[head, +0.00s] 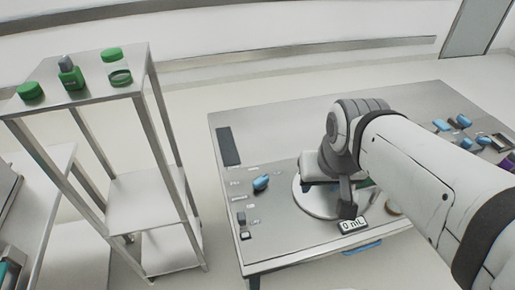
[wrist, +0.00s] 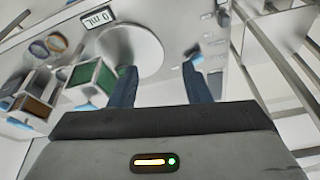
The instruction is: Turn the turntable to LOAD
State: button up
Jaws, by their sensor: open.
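The turntable, a round white disc (head: 305,199), sits on the grey table, partly hidden in the head view by my gripper and arm. In the wrist view the disc (wrist: 132,45) lies beyond my fingertips, and its upper face looks mostly bare. My gripper (head: 347,207) is over the disc's right side in the head view. Its two dark fingers (wrist: 160,82) are apart with nothing visible between them. A blue knob-like part (head: 261,183) stands on the table left of the disc, among small labels too small to read. I cannot make out a LOAD mark.
A display (head: 353,224) reading 0 mL is at the disc's front edge. A green-sided bin (wrist: 92,76) and a brown one (wrist: 38,92) stand near the disc. A shelf rack (head: 140,200) with green containers is at left. Blue items (head: 463,121) lie at the table's far right.

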jog(key=w+a+f+m+g+b, duration=0.1)
jog(key=w+a+f+m+b, duration=0.15)
jog(key=w, duration=0.45)
jog(key=w+a+f+m+g+b, duration=0.1)
jog(key=w+a+f+m, duration=0.1)
jog(key=w+f+m, duration=0.3)
jog(key=m+g+b, duration=0.1)
jog(key=m+b, duration=0.1)
jog(key=m, duration=0.1)
send_near(260, 179)
jog(key=shift+s+d+f, duration=0.1)
jog(key=shift+d, duration=0.05)
jog(key=shift+w+f, duration=0.2)
jog(key=shift+f, duration=0.4)
notch_tip(260, 179, down, 7)
jog(key=shift+f+p, duration=0.1)
jog(key=shift+p, duration=0.4)
